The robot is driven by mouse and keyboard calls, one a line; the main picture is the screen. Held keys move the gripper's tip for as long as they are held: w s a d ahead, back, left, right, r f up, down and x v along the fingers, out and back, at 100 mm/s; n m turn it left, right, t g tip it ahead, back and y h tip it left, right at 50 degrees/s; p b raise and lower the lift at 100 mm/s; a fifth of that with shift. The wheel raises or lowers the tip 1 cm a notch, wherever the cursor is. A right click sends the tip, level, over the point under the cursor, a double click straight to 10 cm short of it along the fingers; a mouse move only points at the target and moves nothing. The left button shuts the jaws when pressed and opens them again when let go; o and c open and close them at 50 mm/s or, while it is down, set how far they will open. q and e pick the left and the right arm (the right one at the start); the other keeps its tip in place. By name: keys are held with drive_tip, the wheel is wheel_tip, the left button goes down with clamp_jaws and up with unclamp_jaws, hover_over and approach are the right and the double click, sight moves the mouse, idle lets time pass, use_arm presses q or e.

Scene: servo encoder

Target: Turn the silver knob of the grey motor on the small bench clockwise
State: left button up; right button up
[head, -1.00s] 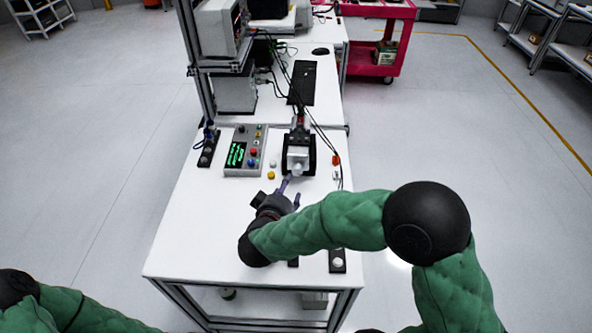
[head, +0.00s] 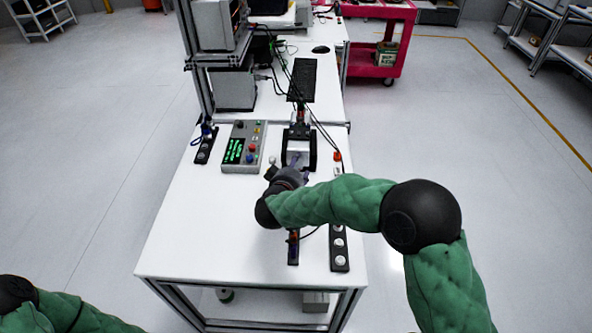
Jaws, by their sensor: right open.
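The grey motor (head: 299,146) sits in a black bracket on the small white bench (head: 200,225), towards its far side. My right gripper (head: 296,164) is at the near face of the motor, with its purple fingers open. The silver knob is not clearly visible. The gripper covers the place where it sits, and I cannot tell whether the fingers touch it. My left arm shows only at the lower left edge, and its gripper is out of view.
A grey control box (head: 243,147) with a green display and coloured buttons stands left of the motor. A black strip with white round parts (head: 339,246) lies at the near right. Cables run behind the motor. The bench's near left area is clear.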

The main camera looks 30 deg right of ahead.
drive_tip(key=c, duration=1.1)
drive_tip(key=shift+o, duration=0.2)
drive_tip(key=shift+s, duration=0.1)
